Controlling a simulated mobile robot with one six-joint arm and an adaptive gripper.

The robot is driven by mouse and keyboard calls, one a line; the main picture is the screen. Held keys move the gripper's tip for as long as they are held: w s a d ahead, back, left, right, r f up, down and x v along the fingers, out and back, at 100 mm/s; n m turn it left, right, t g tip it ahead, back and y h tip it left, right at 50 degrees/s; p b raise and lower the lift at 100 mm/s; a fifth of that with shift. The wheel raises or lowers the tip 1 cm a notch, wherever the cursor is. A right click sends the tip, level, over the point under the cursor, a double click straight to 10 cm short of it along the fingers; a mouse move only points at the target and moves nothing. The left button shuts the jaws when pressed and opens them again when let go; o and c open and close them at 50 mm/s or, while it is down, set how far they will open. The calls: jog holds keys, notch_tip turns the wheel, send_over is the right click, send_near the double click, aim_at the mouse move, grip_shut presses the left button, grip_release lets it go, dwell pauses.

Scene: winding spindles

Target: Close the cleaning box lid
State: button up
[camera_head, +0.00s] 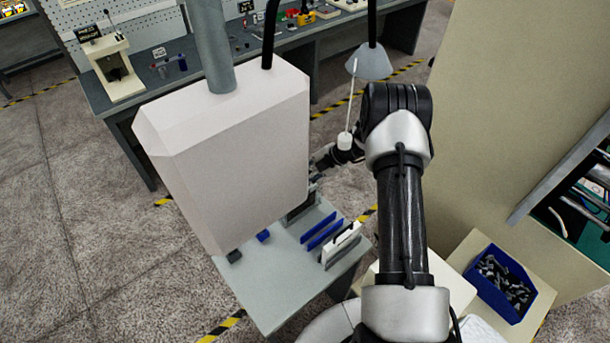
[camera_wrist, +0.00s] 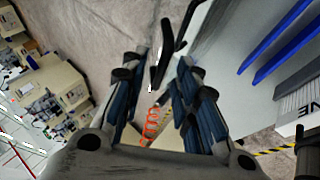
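A large pale box (camera_head: 225,150) with a grey pipe and a black cable at its top fills the left middle of the head view. It may be the cleaning box, but I cannot make out a separate lid or an opening. In the head view my gripper is just right of the box, largely hidden by it and my arm. In the wrist view my gripper (camera_wrist: 162,72) has its two fingers apart, with no object clearly held. A black handle-like part (camera_wrist: 162,55) shows between and beyond the fingers; I cannot tell whether they touch it.
A grey table (camera_head: 272,285) bears blue strips (camera_head: 322,232) below the box. A red coil (camera_wrist: 155,122) shows beyond my fingers. A blue bin (camera_head: 500,283) of dark parts stands at right. A workbench (camera_head: 215,68) runs behind; open floor lies left.

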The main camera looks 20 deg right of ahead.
jog(key=v, duration=1.1)
jog(key=shift+s+d+r, duration=0.15)
jog(key=shift+s+r, duration=0.05)
jog(key=shift+r, duration=0.1)
